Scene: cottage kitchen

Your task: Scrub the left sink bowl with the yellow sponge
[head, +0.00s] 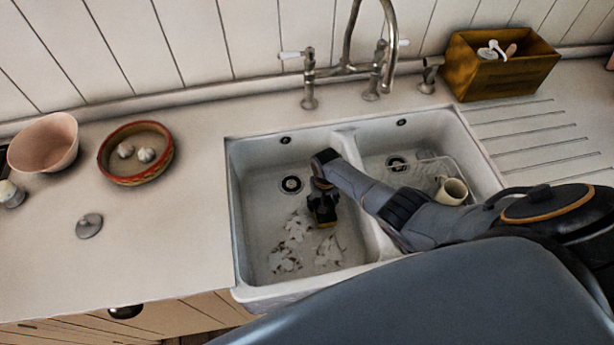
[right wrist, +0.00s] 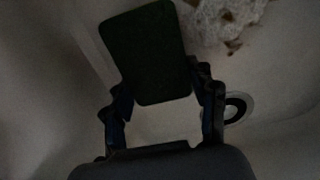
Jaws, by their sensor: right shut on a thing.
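The left sink bowl (head: 258,236) is white, with a dark drain near its back and patches of whitish foam with brown specks (head: 298,226) on its floor. My right gripper (head: 323,217) reaches down into this bowl. It is shut on the sponge (right wrist: 147,50), which shows its dark green face between the fingers in the right wrist view. In the head view only a small yellow edge of the sponge (head: 326,225) shows under the gripper. Foam (right wrist: 228,22) and the drain (right wrist: 237,108) lie beside it in the wrist view. My left gripper is not in view.
The right bowl holds a wire rack (head: 432,168) and a cream mug (head: 452,191), under my right arm. A divider separates the bowls. The tap (head: 350,68) stands behind. A red-rimmed bowl (head: 134,178), pink bowl (head: 44,143) and metal lid (head: 89,225) sit left; a wooden box (head: 500,75) right.

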